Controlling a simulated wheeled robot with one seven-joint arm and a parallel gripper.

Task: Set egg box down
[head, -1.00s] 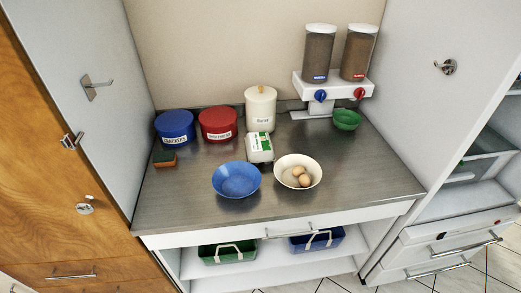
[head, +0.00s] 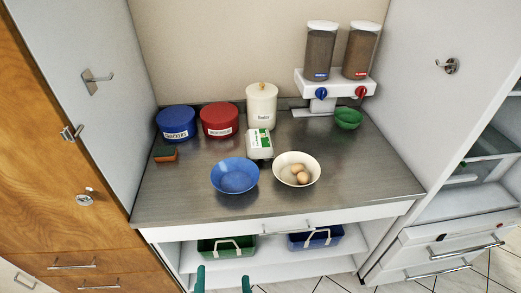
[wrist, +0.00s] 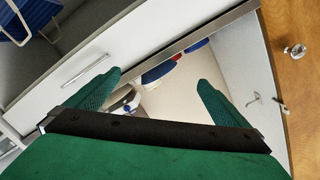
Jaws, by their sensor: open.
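The egg box (head: 259,143) is a pale carton with a green and white label. It rests on the metal counter (head: 320,205) behind and between the blue bowl and the cream bowl, in front of the cream canister. My gripper (head: 224,279) has green fingers at the bottom edge of the head view, in front of and below the counter front. In the wrist view my gripper (wrist: 160,90) is open with nothing between its fingers. The egg box cannot be made out in the wrist view.
A blue bowl (head: 235,176) and a cream bowl (head: 291,180) holding two eggs stand near the counter front. Behind are a blue tin (head: 177,123), a red tin (head: 219,120), a canister (head: 261,106) and a dispenser (head: 334,82). A sponge (head: 165,154) lies left.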

